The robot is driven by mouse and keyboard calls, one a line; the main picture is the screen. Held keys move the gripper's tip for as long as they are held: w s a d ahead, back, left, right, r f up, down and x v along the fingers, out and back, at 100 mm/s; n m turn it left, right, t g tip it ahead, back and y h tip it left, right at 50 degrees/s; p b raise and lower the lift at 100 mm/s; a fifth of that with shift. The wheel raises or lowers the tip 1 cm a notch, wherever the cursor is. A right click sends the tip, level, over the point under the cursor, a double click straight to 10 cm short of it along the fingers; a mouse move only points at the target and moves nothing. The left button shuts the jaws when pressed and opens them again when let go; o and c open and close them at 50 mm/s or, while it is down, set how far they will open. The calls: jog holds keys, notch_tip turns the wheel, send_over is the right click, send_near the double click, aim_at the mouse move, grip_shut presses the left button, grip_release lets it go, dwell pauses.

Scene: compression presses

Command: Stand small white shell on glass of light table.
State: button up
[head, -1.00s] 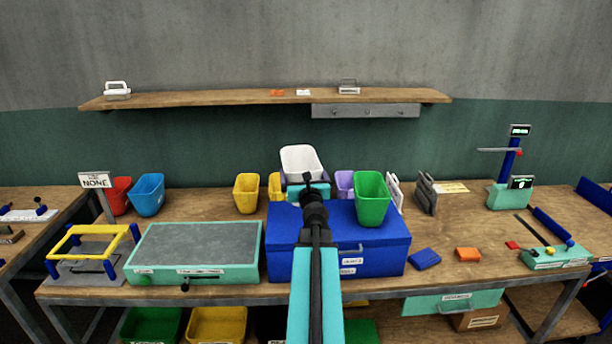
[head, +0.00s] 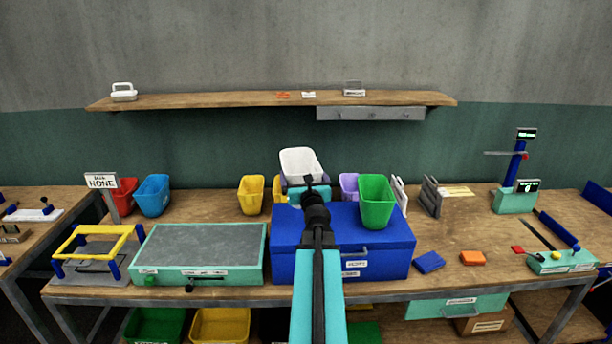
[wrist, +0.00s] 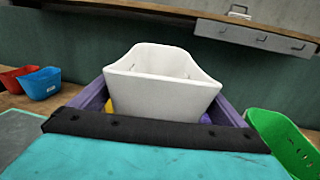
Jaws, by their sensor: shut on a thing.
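My gripper (head: 306,186) is shut on the small white shell (head: 300,162), an open, tapered bin. It holds the shell up above the back of the blue case, mouth upward and slightly tilted in the head view. In the wrist view the white shell (wrist: 162,92) sits between the purple fingers of my gripper (wrist: 165,108), and its lower part is hidden. The light table (head: 200,276) is a low teal box with a dark grey glass top (head: 205,243). It stands to the left of my gripper, and the glass is bare.
A blue case (head: 345,262) with a green bin (head: 376,200) on top stands right of the light table. A yellow and blue frame (head: 95,245) and a "NONE" sign (head: 102,181) stand left. Yellow (head: 251,195), blue (head: 153,194) and red (head: 126,195) bins line the back.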

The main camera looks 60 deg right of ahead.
jog(key=w+a+f+n+t+y+b, duration=0.25)
jog(key=w+a+f+y, duration=0.35)
jog(key=a, duration=0.5)
jog(key=w+a+f+n+t+y+b, duration=0.1)
jog(key=w+a+f+n+y, duration=0.25)
jog(key=w+a, duration=0.55)
jog(key=w+a+f+n+t+y+b, duration=0.2)
jog(key=w+a+f+n+y, duration=0.25)
jog(key=a, duration=0.75)
jog(key=s+a+f+n+g+y+b, duration=0.1)
jog(key=a+f+n+g+y, duration=0.1)
jog(key=a, duration=0.9)
jog(key=s+a+f+n+g+y+b, duration=0.1)
jog(key=a+f+n+g+y+b, duration=0.1)
jog(key=a+y, duration=0.5)
jog(key=s+a+f+n+g+y+b, duration=0.1)
jog(key=a+f+n+g+y, duration=0.2)
jog(key=a, duration=1.3)
notch_tip(320, 180, down, 2)
jog(key=n+y, duration=0.2)
jog(key=n, duration=0.1)
jog(key=shift+b, duration=0.3)
jog(key=shift+s, duration=0.1)
